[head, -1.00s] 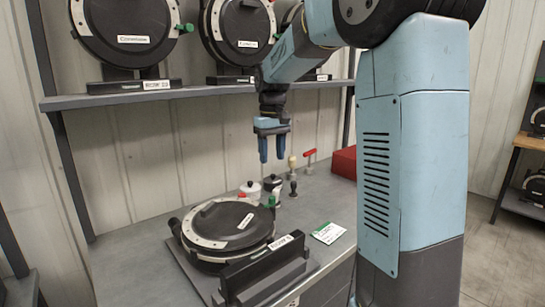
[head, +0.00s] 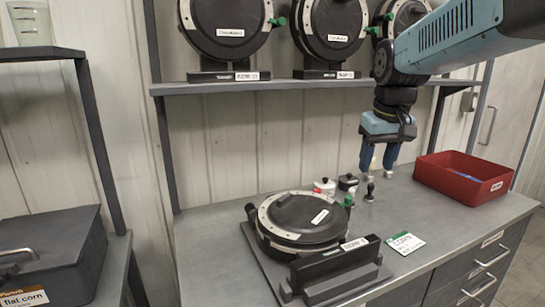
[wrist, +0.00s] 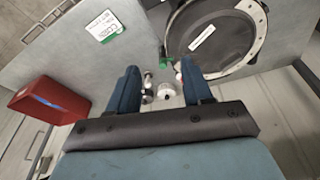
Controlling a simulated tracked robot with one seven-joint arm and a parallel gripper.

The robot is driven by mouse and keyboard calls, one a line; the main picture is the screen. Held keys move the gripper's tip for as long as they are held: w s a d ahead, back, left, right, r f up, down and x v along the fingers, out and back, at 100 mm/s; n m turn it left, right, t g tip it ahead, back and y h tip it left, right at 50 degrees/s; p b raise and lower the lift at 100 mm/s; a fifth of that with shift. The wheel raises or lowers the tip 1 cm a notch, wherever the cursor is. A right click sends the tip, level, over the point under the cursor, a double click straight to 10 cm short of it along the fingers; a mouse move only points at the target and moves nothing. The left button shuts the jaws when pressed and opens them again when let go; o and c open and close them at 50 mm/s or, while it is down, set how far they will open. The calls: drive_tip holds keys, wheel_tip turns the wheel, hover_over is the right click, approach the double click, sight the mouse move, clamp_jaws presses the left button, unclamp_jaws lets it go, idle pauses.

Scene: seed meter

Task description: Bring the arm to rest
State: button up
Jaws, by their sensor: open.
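My gripper (head: 378,157) hangs from my blue arm, fingers pointing down, above the back of the grey bench. Its two dark blue fingers are apart with nothing between them. In the wrist view my gripper (wrist: 160,88) is also open, with small items on the bench visible beyond the gap. It is right of the round black seed meter (head: 303,219) on its stand and left of the red bin (head: 463,178).
A shelf (head: 300,86) with several round black meters runs behind the bench, close to my arm. Small jars (head: 325,187) stand below the gripper. A green-and-white card (head: 405,243) lies on the bench. A dark case (head: 50,255) is at left.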

drive_tip(key=s+f+m+t, duration=0.1)
drive_tip(key=s+f, duration=0.3)
drive_tip(key=s, duration=1)
drive_tip(key=shift+d+t, duration=0.2)
drive_tip(key=shift+t, duration=0.7)
drive_tip(key=shift+s+f, duration=0.1)
